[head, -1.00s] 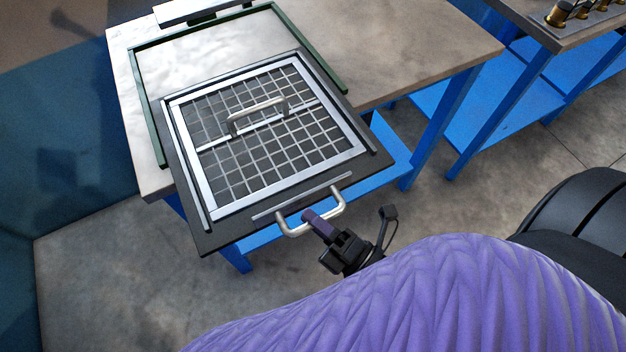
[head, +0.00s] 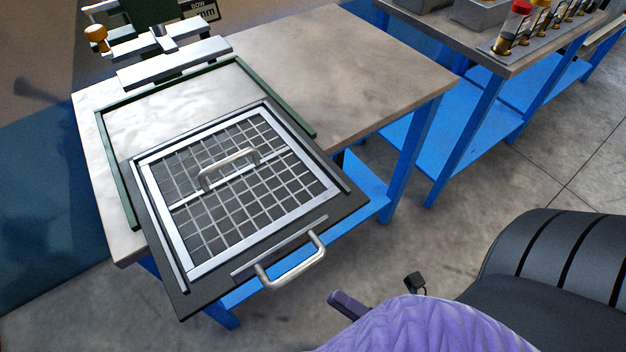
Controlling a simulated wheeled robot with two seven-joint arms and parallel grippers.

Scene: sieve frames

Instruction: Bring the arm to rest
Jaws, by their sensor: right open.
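My right gripper (head: 382,293) is low in the head view, at the lower right. It is open and empty, with most of it hidden behind my purple forearm sleeve. It is apart from the front handle (head: 291,270) of the dark tray (head: 186,303), with bare floor showing between them. The tray juts out over the table's front edge. A silver-framed sieve (head: 212,262) with a mesh and a top handle (head: 229,170) lies in the tray. My left gripper is not in view.
The table (head: 370,60) has a clear top right of the green frame (head: 291,115). A metal device with an orange knob (head: 95,33) stands at its back left.

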